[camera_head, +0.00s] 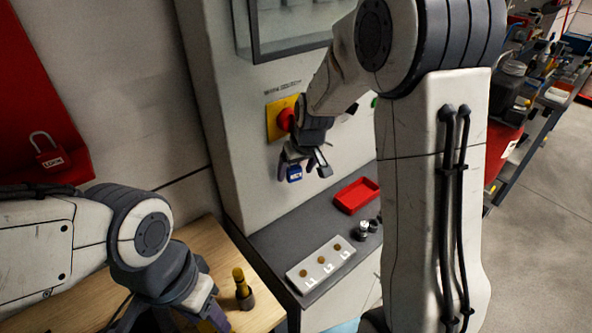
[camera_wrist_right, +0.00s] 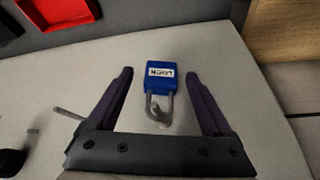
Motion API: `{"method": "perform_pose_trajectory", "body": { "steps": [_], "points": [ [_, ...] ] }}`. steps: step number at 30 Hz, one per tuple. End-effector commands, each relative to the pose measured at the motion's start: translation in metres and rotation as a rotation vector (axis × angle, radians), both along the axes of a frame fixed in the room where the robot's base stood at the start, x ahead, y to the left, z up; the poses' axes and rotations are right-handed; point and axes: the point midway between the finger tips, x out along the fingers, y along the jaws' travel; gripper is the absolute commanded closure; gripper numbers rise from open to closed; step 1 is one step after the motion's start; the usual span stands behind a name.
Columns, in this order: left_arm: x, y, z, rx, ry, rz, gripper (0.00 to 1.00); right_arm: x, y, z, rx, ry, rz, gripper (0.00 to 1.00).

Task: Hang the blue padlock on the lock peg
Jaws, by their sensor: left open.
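The blue padlock (camera_head: 294,174) is at the front of the pale cabinet, below the red button. In the right wrist view the padlock (camera_wrist_right: 162,77) lies between the fingers of my right gripper (camera_wrist_right: 158,75), with a gap on each side. Its shackle points toward the wrist. A short grey peg end (camera_wrist_right: 160,117) shows at the shackle, which seems to be around it. My right gripper (camera_head: 304,166) is open in the head view also. My left gripper (camera_head: 170,324) is open, low at the bottom edge over the wooden table, partly cut off.
A red button on a yellow plate (camera_head: 273,128) sits just above. Below are a red tray (camera_head: 357,195), a white plate with brass discs (camera_head: 310,272) and small dark knobs. A yellow-handled tool (camera_head: 242,285) stands near my left gripper. A red padlock (camera_head: 47,156) hangs left.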

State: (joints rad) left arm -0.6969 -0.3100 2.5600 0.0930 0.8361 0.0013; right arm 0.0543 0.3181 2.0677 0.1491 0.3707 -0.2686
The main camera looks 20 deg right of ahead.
Motion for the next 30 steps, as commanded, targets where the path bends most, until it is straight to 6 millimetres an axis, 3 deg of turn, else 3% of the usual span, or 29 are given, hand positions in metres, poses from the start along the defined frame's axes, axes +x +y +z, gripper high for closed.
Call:
{"method": "perform_pose_trajectory", "body": {
  "steps": [15,23,26,29,30],
  "points": [
    [0.000,0.000,-0.016,0.000,0.000,-0.001,0.50,-0.032,-0.004,0.081,-0.001,-0.005,-0.001,0.16],
    [0.000,0.000,-0.017,0.000,0.000,-0.001,0.50,-0.040,-0.003,0.095,0.000,0.000,0.001,0.16],
    [0.000,0.000,-0.017,0.000,0.000,-0.001,0.50,-0.047,0.011,0.093,0.004,0.012,0.027,0.16],
    [0.000,0.000,-0.017,0.000,0.000,-0.001,0.50,-0.073,0.046,0.085,0.013,0.050,0.098,0.16],
    [0.000,0.000,-0.017,0.000,0.000,-0.001,0.50,-0.089,0.065,0.081,0.016,0.075,0.138,0.16]
  ]
}}
